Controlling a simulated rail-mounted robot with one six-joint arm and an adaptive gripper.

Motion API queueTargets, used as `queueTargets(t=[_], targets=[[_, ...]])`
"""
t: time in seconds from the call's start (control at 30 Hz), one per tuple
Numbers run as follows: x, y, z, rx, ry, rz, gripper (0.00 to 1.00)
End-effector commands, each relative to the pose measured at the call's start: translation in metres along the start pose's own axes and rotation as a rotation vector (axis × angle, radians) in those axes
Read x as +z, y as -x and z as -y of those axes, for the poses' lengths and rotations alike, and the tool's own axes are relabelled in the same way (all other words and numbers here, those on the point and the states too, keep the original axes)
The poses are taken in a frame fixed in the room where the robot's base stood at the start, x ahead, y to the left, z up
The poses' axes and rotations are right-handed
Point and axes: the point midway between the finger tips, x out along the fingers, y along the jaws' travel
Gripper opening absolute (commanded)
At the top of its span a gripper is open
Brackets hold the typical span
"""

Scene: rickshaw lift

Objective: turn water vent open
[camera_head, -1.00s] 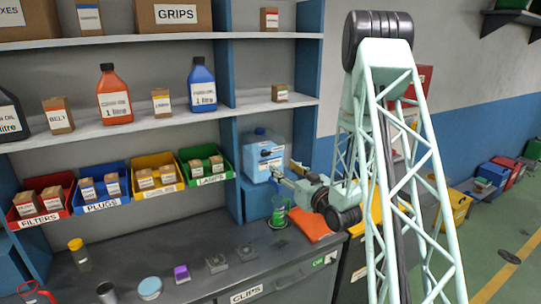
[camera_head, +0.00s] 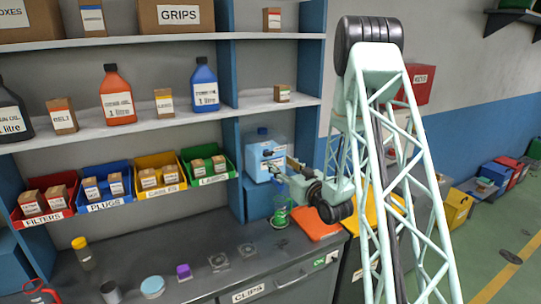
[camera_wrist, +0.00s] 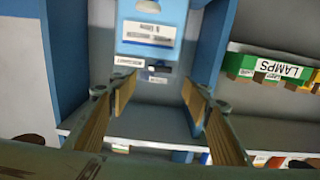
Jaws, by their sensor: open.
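The light blue water container (camera_head: 264,150) stands on a blue block at the right end of the workbench. In the wrist view the container (camera_wrist: 150,18) is at the top, with a small dark tap (camera_wrist: 160,69) low on its front. My gripper (camera_wrist: 158,90) is open and empty. Its two fingers lie left and right of the tap in the picture, apart from it. In the head view my gripper (camera_head: 284,170) is in front of the container and hides its lower front. A green see-through vessel (camera_head: 281,207) stands below my gripper on the bench.
An orange folded cloth (camera_head: 316,224) lies right of the green vessel. Shelves (camera_head: 150,125) with bottles and boxes are to the left, above coloured bins such as the green lamps bin (camera_head: 208,168). Blue shelf walls (camera_wrist: 208,45) flank the container. Small items lie along the bench.

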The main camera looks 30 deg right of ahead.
Motion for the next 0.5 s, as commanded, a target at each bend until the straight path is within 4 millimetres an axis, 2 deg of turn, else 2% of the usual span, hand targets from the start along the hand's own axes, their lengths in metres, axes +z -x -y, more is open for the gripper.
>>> queueTargets(t=[0.5], targets=[[-0.002, -0.069, 0.001, 0.000, 0.001, -0.002, 0.44]])
